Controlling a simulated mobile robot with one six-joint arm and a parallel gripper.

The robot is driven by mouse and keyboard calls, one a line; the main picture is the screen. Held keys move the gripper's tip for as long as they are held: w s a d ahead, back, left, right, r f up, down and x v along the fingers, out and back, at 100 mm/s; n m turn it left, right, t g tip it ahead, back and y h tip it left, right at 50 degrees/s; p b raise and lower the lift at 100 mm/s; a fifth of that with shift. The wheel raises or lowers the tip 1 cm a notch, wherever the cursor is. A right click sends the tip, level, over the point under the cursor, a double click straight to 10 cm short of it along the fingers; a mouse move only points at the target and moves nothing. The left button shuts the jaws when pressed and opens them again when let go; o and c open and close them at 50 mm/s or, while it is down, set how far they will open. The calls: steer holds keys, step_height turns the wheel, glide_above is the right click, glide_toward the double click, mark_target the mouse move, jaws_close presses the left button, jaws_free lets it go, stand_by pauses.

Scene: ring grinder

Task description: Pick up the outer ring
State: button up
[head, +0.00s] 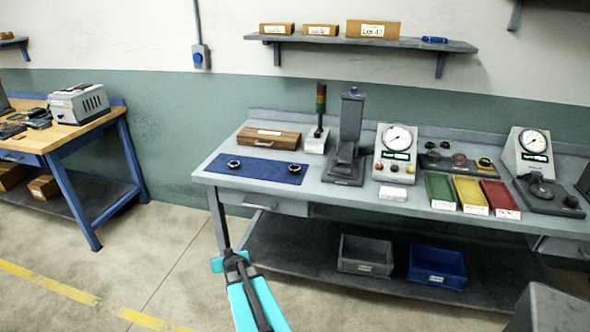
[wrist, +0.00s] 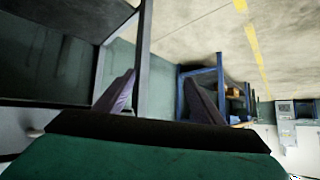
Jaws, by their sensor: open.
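Two small dark rings lie apart on the blue mat (head: 262,173) at the left end of the grey workbench (head: 330,198). One ring (head: 234,164) is near the mat's left side and the other ring (head: 294,169) near its right side. They are too small to tell which is the outer ring. My gripper (head: 226,262) is below and in front of the bench's left end, away from the mat. In the wrist view my gripper (wrist: 158,88) has its two fingers apart with nothing between them. No ring shows in the wrist view.
Green, yellow and red trays (head: 502,197) are to the right. Bins (head: 366,256) sit on the lower shelf. The floor (head: 140,255) at left is clear.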

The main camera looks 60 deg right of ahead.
steer(key=s+d+r+m+h+p, duration=0.1)
steer(key=s+d+r+h, duration=0.2)
steer(key=d+r, duration=0.5)
steer(key=s+d+r+m+g+h+p, duration=0.1)
steer(key=s+d+r, duration=0.4)
steer(key=d, duration=0.5)
steer(key=s+d+r+m+h+p, duration=0.1)
steer(key=s+d+r+m+h, duration=0.2)
steer(key=d+r, duration=0.6)
steer(key=shift+s+d+r+h+p, duration=0.3)
steer(key=shift+s+r+h, duration=0.55)
steer(key=shift+s+h, duration=0.3)
steer(key=shift+w+d, duration=0.15)
steer(key=shift+w, duration=0.05)
glide_toward(295, 166)
steer(key=shift+w+r+p, duration=0.15)
steer(key=shift+w+p, duration=0.3)
steer(key=shift+w+d, duration=0.1)
steer(key=shift+d, duration=0.1)
steer(key=shift+d, duration=0.15)
steer(key=shift+p+x, duration=0.6)
steer(key=shift+x, duration=1.85)
